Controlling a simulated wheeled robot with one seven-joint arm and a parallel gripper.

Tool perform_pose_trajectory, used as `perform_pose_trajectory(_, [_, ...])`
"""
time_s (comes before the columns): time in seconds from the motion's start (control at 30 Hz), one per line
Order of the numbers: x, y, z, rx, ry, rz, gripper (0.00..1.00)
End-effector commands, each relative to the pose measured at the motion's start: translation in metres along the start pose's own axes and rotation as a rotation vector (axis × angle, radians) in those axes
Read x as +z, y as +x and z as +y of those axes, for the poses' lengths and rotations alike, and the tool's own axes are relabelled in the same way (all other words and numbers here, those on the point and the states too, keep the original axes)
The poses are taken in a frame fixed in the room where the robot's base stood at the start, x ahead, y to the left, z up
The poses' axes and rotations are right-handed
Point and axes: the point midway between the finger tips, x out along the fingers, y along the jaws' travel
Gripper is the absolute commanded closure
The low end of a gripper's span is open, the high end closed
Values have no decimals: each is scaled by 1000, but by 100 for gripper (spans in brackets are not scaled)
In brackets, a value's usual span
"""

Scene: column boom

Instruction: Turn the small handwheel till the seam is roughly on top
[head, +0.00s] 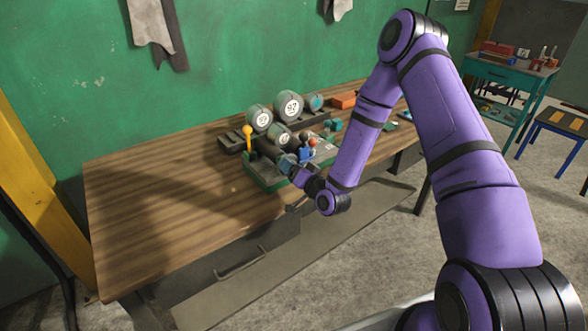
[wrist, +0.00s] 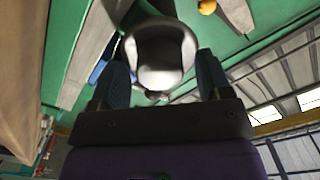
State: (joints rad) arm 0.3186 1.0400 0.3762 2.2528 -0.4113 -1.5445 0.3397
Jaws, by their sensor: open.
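A green-based device with round gauges (head: 291,106) stands on the workbench in the head view. My gripper (head: 288,163) is at its front side, low over the green base (head: 262,178). In the wrist view my open gripper (wrist: 160,82) has one dark finger on each side of a pale grey, rounded part (wrist: 158,62). This part may be the small handwheel, but I cannot tell for sure. Whether the fingers touch it is unclear. I cannot make out a seam on it. My gripper and wrist hide much of the device's front in the head view.
A lever with a yellow knob (head: 247,131) rises left of my gripper. An orange-red knob (head: 313,142) and blue parts are close on its right. An orange block (head: 344,100) lies farther back. The workbench's left part (head: 150,190) is clear.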

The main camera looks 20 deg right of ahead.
Motion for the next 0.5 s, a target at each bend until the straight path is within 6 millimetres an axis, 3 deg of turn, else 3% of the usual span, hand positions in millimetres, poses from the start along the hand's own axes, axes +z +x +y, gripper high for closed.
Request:
perform_pose_trajectory(0.23, [0,-13,0,1,0,-1,29])
perform_pose_trajectory(0.5, [0,-63,1,2,1,-2,29])
